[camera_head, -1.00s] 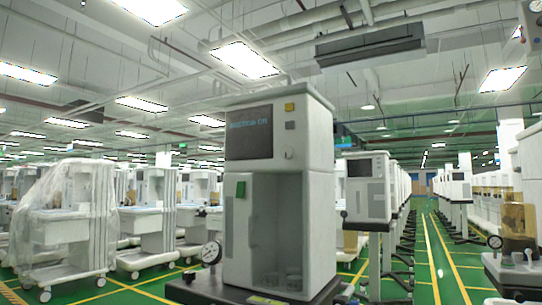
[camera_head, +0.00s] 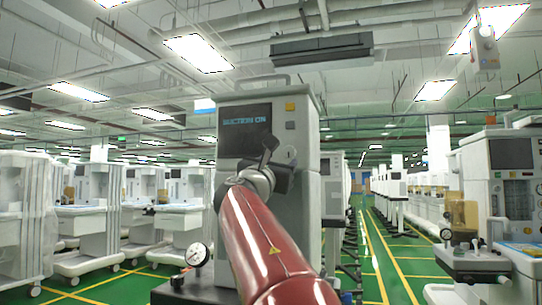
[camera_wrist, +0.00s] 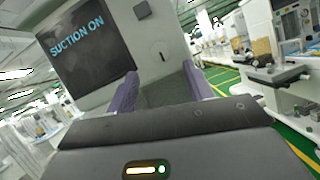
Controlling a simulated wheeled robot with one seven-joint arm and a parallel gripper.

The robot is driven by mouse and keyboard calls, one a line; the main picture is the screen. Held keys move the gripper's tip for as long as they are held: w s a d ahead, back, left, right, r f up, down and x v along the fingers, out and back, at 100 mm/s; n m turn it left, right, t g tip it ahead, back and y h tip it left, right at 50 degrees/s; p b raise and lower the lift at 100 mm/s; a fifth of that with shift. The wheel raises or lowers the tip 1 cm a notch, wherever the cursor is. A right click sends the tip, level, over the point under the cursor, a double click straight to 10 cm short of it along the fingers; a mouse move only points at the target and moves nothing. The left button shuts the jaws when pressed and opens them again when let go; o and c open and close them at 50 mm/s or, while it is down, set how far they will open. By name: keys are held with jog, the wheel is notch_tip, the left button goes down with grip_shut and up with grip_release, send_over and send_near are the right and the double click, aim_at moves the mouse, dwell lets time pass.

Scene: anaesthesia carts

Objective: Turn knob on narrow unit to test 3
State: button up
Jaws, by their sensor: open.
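The narrow unit (camera_head: 305,110) is a tall pale grey cabinet with a dark screen (camera_head: 246,133) reading "SUCTION ON". The screen also shows tilted in the wrist view (camera_wrist: 85,50). A yellow square (camera_head: 290,106) and a grey square (camera_head: 290,125) sit right of the screen. A small pale round knob (camera_head: 290,152) is below them, partly beside my gripper; in the wrist view a small knob detail (camera_wrist: 162,57) shows between the fingers. My gripper (camera_head: 268,150) is in front of the unit's face. Its two purple fingers (camera_wrist: 160,85) are apart and empty. Contact with the knob cannot be told.
A pressure gauge (camera_head: 196,254) stands on the dark base at the unit's lower left. A wide anaesthesia cart (camera_head: 505,190) stands at the right. Rows of carts line the left. A green aisle (camera_head: 385,260) with yellow lines is clear on the right.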

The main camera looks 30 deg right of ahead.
aim_at(286, 153)
jog(key=p+x, duration=0.2)
jog(key=x, duration=0.4)
jog(key=shift+d, duration=0.1)
jog(key=shift+c, duration=0.4)
jog(key=c, duration=0.9)
jog(key=shift+m, duration=0.5)
jog(key=m+g, duration=0.1)
jog(key=m, duration=0.1)
jog(key=m+g+p, duration=0.1)
jog(key=m, duration=0.2)
jog(key=m+g+p, duration=0.1)
jog(key=m+g, duration=0.1)
jog(key=shift+w+a+r+m+h, duration=0.2)
jog(key=shift+w+a+m+h, duration=0.1)
jog(key=shift+h, duration=0.1)
jog(key=m+g, duration=0.1)
jog(key=m, duration=0.2)
jog(key=m+g, duration=0.1)
jog(key=m, duration=0.2)
jog(key=shift+r+m+g+y, duration=0.1)
jog(key=shift+m+g+y, duration=0.2)
jog(key=shift+y, duration=0.1)
